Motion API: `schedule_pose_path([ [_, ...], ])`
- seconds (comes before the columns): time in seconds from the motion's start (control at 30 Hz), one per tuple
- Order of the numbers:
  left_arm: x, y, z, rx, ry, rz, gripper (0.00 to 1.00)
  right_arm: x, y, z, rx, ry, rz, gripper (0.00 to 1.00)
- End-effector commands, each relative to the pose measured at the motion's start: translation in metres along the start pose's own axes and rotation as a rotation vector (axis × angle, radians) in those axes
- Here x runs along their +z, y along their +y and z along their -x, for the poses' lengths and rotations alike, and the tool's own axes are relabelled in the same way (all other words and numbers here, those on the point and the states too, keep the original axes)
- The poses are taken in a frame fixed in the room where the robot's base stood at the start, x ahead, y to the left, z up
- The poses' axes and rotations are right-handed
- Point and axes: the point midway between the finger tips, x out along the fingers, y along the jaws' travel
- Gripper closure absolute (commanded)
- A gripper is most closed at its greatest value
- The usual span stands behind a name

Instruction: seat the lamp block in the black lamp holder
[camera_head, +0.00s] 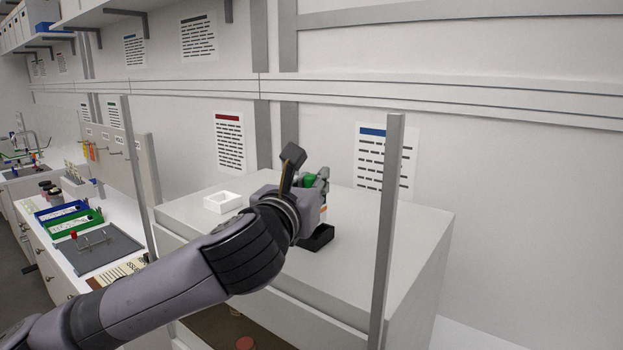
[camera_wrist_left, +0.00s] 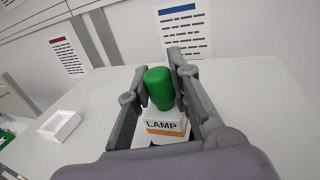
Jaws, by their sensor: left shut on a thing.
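The lamp block is white with an orange band, the word LAMP and a green cap; it shows in the left wrist view (camera_wrist_left: 165,125), upright between the fingers. In the head view its green cap (camera_head: 309,181) shows past my gripper, which hides most of the block. My left gripper (camera_wrist_left: 160,78) is shut on the lamp block; it also shows in the head view (camera_head: 318,186). The black lamp holder (camera_head: 318,239) sits on the white cabinet top just below the gripper. I cannot tell whether the block touches it. My right gripper is not in view.
A white open tray (camera_head: 222,202) stands on the cabinet top (camera_head: 395,225), left of my gripper. A grey post (camera_head: 388,220) rises at the cabinet's front right. A lower bench at left holds blue and green bins (camera_head: 75,225) and a grey board (camera_head: 100,248). The cabinet's right side is clear.

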Motion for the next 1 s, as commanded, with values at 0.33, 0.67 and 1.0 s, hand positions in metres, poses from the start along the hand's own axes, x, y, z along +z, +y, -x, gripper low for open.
schedule_pose_path([
  [0.33, -0.0002, -0.0001, 0.0001, 0.000, -0.001, 0.000, 1.00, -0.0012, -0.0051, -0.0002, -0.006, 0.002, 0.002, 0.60],
  [0.67, 0.0007, -0.0001, 0.0002, 0.000, -0.001, 0.000, 1.00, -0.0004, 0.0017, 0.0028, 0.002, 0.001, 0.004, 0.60],
  [1.0, -0.0003, -0.0002, 0.0003, -0.001, -0.001, 0.000, 1.00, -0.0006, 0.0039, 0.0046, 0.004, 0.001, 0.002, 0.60],
])
